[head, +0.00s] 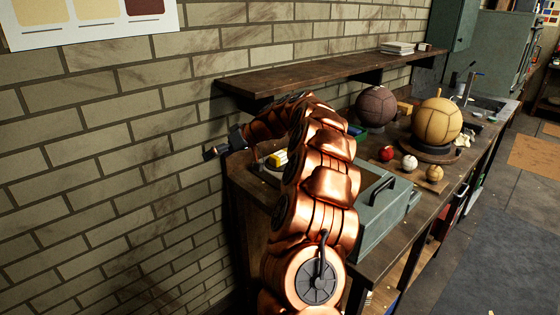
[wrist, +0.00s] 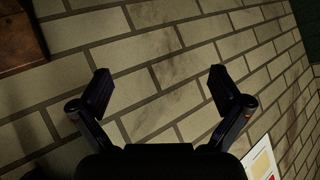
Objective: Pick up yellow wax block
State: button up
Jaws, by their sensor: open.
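My gripper (head: 211,153) is at the left end of my copper arm, in front of the brick wall and beyond the bench's left end. In the wrist view my gripper (wrist: 160,92) is open, with only brick wall between and beyond its fingers. A small yellow item (head: 278,158) lies on the bench's near left end, partly hidden by my arm. A tan-yellow block (head: 404,108) sits farther back between two large balls. I cannot tell which of these is the wax block. My gripper is apart from both.
The wooden bench (head: 400,208) runs away to the right under a wall shelf (head: 300,76). A grey-green case (head: 384,212), a brown ball (head: 376,106), a tan ball (head: 437,121) and several small balls stand on it. Floor at right is open.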

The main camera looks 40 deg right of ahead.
jog(key=d+f+t+h, duration=0.2)
jog(key=d+f, duration=0.2)
jog(key=d, duration=1.2)
jog(key=t+h, duration=0.1)
jog(key=h, duration=0.2)
send_near(281, 153)
jog(key=shift+m, duration=0.4)
jog(key=x, duration=0.5)
jog(key=shift+s+a+f+b, duration=0.15)
jog(key=shift+f+b, duration=0.1)
jog(key=shift+b, duration=0.15)
jog(key=shift+r+p+x, duration=0.2)
jog(key=shift+p+x, duration=1.3)
jog(key=shift+x, duration=2.4)
jog(key=shift+c, duration=0.2)
jog(key=c, duration=0.9)
jog(key=shift+r, duration=0.15)
